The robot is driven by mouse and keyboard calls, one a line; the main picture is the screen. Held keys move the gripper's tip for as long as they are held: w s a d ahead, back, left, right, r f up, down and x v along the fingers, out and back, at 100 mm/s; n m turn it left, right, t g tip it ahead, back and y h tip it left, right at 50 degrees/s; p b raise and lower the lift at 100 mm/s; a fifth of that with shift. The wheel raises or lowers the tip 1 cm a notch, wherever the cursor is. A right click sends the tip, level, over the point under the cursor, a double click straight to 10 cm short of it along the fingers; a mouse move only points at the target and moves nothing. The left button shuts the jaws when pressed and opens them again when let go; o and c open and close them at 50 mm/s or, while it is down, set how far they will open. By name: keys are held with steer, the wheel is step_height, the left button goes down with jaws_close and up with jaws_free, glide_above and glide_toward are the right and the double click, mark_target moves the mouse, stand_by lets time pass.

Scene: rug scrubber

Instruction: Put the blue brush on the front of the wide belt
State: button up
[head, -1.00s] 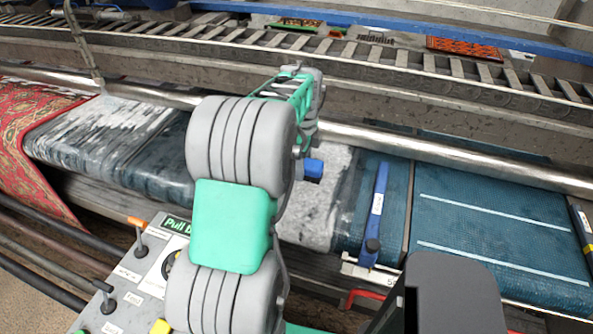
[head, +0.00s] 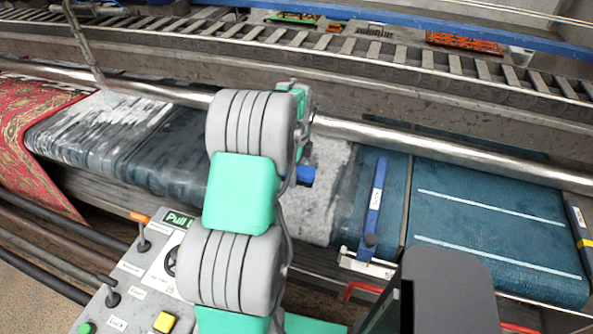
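A small blue block-shaped piece (head: 305,174) shows just right of my arm, above the grey, fuzzy part of the belt. It may be part of the blue brush, but most of it is hidden behind my arm. My gripper's fingers are hidden behind my arm too, so I cannot see whether they hold it. The wide belt (head: 480,225) is blue-teal with two white lines and fills the right side of the head view. A long blue bar with a white label (head: 374,200) lies across the belt's left part.
A red patterned rug (head: 35,140) lies at the far left. A metal roller bar (head: 440,145) runs behind the belt. A control panel (head: 140,270) with levers and buttons stands at the front left. A dark blue bar with a yellow band (head: 580,228) lies at the right edge.

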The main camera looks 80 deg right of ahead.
steer(key=shift+o, duration=0.6)
steer(key=shift+r, duration=0.4)
step_height(320, 180, up, 11)
steer(key=b, duration=0.2)
steer(key=w+a+r+n, duration=0.2)
steer(key=w+a+n, duration=0.25)
steer(key=w, duration=0.35)
steer(key=w+a+r+n, duration=0.1)
steer(key=w+a+n, duration=0.35)
steer(key=w, duration=0.35)
steer(key=w+a+r+n+t+h, duration=0.1)
steer(key=w+a+n, duration=0.4)
steer(key=a, duration=0.3)
steer(key=w+a+n, duration=0.5)
steer(key=w+a, duration=0.1)
steer(key=a, duration=0.3)
steer(key=s+a+f+n+t, duration=0.1)
steer(key=a+f+n, duration=0.1)
steer(key=a+n, duration=0.7)
steer(key=s+a+f+n+t+y, duration=0.1)
steer(key=a+f+n, duration=0.1)
steer(key=a+n, duration=0.7)
steer(key=a, duration=0.7)
steer(key=shift+a+t, duration=0.3)
steer(key=shift+s, duration=0.1)
steer(key=shift+c, duration=0.4)
